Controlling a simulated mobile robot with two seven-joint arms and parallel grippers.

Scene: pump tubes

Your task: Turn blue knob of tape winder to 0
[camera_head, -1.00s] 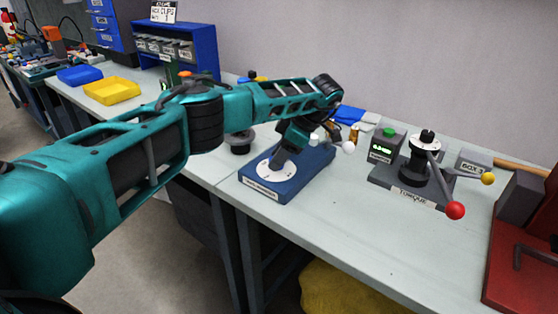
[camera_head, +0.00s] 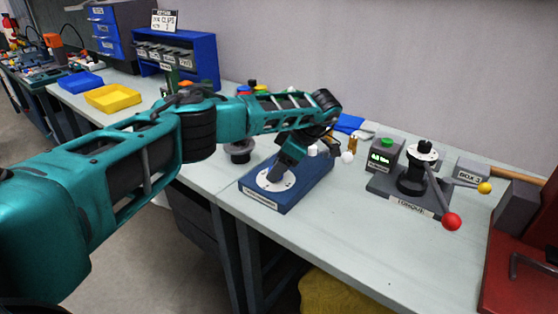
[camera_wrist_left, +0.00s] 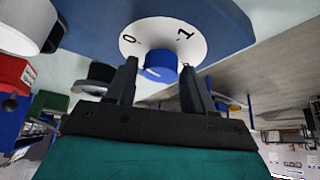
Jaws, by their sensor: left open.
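The tape winder (camera_head: 296,196) is a blue box on the workbench with a white round dial (camera_head: 268,186) on its front top. In the head view the gripper (camera_head: 284,166) reaches down over the dial and hides the knob. My right gripper is not in view.
Right of the winder stands a torque device (camera_head: 410,185) with a red-balled lever (camera_head: 451,221). A red fixture (camera_head: 520,262) is at the far right. A yellow tray (camera_head: 113,98) and blue bin rack (camera_head: 177,58) are at the back left.

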